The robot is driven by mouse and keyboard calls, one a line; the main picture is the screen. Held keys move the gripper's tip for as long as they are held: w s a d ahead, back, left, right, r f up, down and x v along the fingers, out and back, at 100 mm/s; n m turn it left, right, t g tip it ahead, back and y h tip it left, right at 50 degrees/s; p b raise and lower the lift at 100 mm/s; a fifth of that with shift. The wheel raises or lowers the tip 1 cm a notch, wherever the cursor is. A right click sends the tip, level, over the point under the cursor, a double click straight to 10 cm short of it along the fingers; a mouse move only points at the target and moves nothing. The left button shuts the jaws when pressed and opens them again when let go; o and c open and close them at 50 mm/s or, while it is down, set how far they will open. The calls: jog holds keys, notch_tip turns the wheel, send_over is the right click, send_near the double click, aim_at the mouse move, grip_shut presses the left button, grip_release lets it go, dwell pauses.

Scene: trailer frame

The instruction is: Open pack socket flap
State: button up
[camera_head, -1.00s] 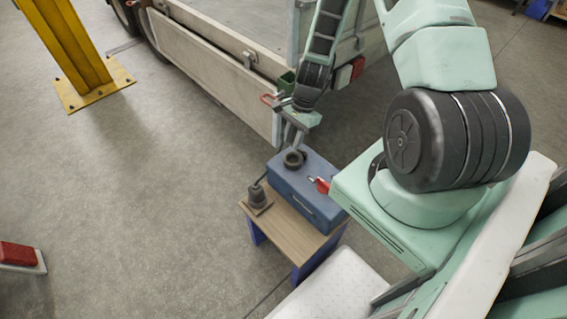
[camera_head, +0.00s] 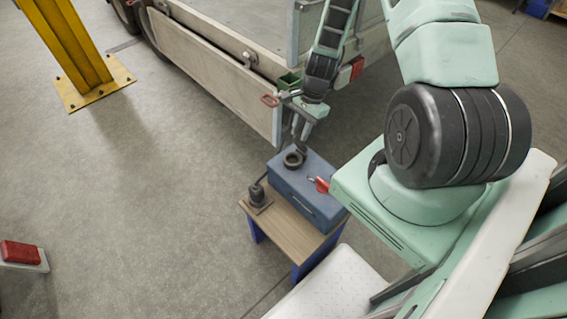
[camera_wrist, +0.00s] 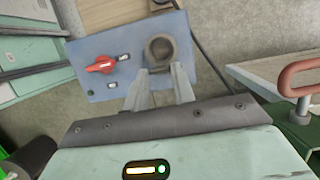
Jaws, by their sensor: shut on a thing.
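The pack is a blue box (camera_head: 313,200) on a small table. Its top carries a dark round socket (camera_head: 293,159) and a red switch (camera_head: 320,186). My gripper (camera_head: 297,138) is over the socket's far side. In the wrist view, my gripper's (camera_wrist: 161,72) fingers reach the socket's lower edge and are shut on the socket flap, which the fingertips largely hide. I cannot tell how far the flap is raised.
A dark plug-like piece (camera_head: 257,196) stands on the wooden table (camera_head: 290,232) left of the pack. A yellow post (camera_head: 70,45) stands far left. The floor between is clear.

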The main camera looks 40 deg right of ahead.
jog(key=shift+d+r, duration=0.2)
jog(key=shift+d, duration=0.8)
jog(key=shift+w+d+f, duration=0.1)
jog(key=shift+d+f, duration=0.05)
jog(key=shift+d, duration=1.1)
jog(key=o, duration=0.7)
jog(key=shift+o, duration=0.2)
notch_tip(320, 180, up, 5)
jog(key=p, duration=0.4)
jog(key=shift+a, duration=0.1)
